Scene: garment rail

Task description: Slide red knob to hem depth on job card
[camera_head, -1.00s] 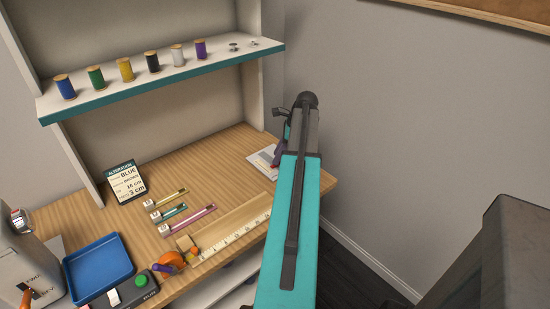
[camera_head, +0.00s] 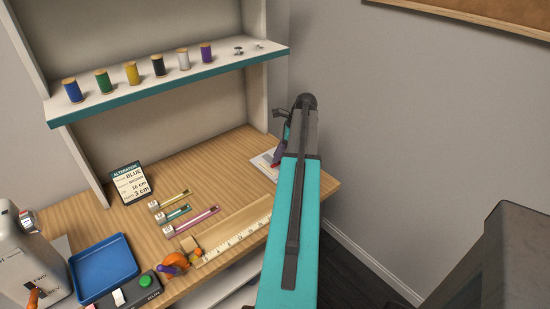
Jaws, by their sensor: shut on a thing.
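The job card (camera_head: 130,183) stands on the wooden table, leaning, with a dark header; I read "BLUE", "16 cm" and "3 cm". A long pale ruler (camera_head: 238,235) lies along the table's front edge, with a wooden block (camera_head: 190,243) at its left end. A small orange piece (camera_head: 197,252) sits by that block. I cannot make out a clearly red knob; my teal arm covers the right end of the ruler. My gripper is not recognisable in this view, and my arm may hide it.
Three coloured strips (camera_head: 192,222) with white ends lie behind the ruler. An orange-and-purple object (camera_head: 173,264), a blue tray (camera_head: 103,267), a green-button box (camera_head: 145,281) and a sewing machine (camera_head: 30,255) are left. Several spools (camera_head: 132,73) stand on the shelf (camera_head: 170,89). Papers (camera_head: 264,163) lie at the right.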

